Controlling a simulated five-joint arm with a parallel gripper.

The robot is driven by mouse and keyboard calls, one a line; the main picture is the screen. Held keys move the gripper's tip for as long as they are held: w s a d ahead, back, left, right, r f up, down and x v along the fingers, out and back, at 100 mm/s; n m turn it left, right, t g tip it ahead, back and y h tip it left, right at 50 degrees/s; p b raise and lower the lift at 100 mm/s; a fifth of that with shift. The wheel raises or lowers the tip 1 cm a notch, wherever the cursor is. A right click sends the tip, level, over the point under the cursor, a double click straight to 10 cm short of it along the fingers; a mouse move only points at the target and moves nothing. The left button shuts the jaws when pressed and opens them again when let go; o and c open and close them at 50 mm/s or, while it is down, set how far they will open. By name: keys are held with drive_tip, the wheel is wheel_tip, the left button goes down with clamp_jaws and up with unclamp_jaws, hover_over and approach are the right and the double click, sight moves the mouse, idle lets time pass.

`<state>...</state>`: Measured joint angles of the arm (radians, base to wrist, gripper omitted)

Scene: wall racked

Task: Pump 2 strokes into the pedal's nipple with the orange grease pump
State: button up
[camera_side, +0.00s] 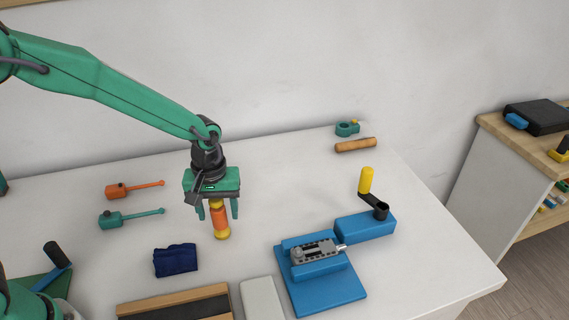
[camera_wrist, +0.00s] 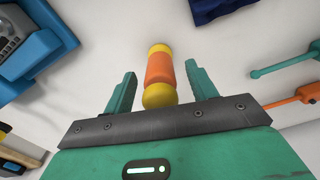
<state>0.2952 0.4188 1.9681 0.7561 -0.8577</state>
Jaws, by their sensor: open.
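The orange grease pump, which I take to be the orange cylinder (camera_side: 221,217) with yellow ends, stands about upright on the white table below my gripper (camera_side: 218,213). My gripper is open, with one finger on each side of the pump's upper part. In the wrist view the pump (camera_wrist: 160,68) lies between the open fingers, with a clear gap on both sides. The grey pedal (camera_side: 313,250) rests in a blue stand (camera_side: 328,291) to the right. A small silver tip (camera_side: 341,247) at its right end looks like the nipple. The stand's edge (camera_wrist: 58,25) also shows in the wrist view.
A blue block (camera_side: 365,228) with a yellow-handled crank (camera_side: 366,180) adjoins the stand. An orange tool (camera_side: 135,189) and a green tool (camera_side: 130,217) lie left. A navy cloth (camera_side: 175,260), wooden-edged tray (camera_side: 150,306) and pale block (camera_side: 262,299) lie in front.

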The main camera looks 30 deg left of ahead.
sight(216, 202)
drive_tip(key=shift+f, duration=0.75)
drive_tip(key=c, duration=1.2)
drive_tip(key=shift+r, duration=0.2)
drive_tip(key=shift+r, duration=0.55)
drive_tip(key=r, duration=0.3)
drive_tip(key=shift+s+d+r, duration=0.15)
drive_tip(key=shift+s+d, duration=0.15)
drive_tip(key=s+d+r, duration=0.4)
drive_tip(key=s, duration=0.1)
drive_tip(key=s+d+r, duration=0.2)
drive_tip(key=s+d, duration=0.1)
drive_tip(key=shift+d+r, duration=0.1)
drive_tip(key=shift+r, duration=0.05)
